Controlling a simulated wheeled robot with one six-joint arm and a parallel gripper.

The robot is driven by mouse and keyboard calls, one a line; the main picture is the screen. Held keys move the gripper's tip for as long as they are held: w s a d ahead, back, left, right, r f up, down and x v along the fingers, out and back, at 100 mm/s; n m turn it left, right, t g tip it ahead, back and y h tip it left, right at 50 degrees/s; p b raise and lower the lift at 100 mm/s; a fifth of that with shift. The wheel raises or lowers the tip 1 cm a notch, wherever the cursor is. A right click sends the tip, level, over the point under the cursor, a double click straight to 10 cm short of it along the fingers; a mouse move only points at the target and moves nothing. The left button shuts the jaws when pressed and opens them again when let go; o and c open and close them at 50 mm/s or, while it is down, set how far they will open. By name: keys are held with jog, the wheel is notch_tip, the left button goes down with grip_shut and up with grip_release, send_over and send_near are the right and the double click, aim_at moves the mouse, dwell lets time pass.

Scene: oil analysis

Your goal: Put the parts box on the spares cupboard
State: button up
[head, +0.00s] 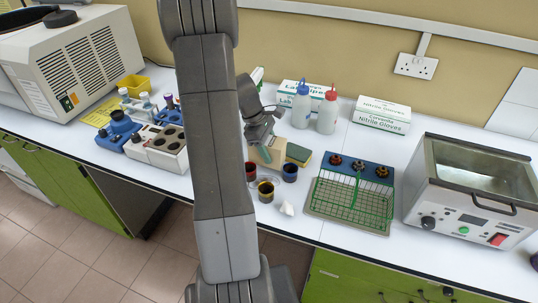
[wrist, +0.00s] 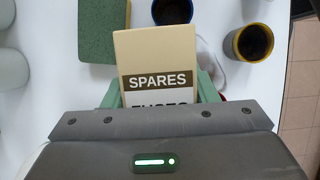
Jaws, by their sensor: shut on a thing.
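The parts box is a cream carton with a dark band reading "SPARES" (wrist: 158,50); a second line of text below it is partly cut off by my gripper. My gripper (wrist: 162,92) has its green fingers on both sides of the box and is shut on it. I cannot tell whether the box touches the bench. No cupboard marked as the spares cupboard is readable; green cupboard fronts (head: 335,280) show under the bench.
A green-and-yellow sponge (head: 299,154) lies right beside the box. Small cups of dark liquid (head: 266,191) stand in front.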

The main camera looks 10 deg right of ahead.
jog(key=shift+f, duration=1.4)
jog(key=shift+f, duration=0.1)
jog(key=o, duration=0.6)
jog(key=shift+f, duration=0.15)
jog(key=o, duration=0.4)
jog(key=shift+o, duration=0.2)
jog(key=shift+r, duration=0.2)
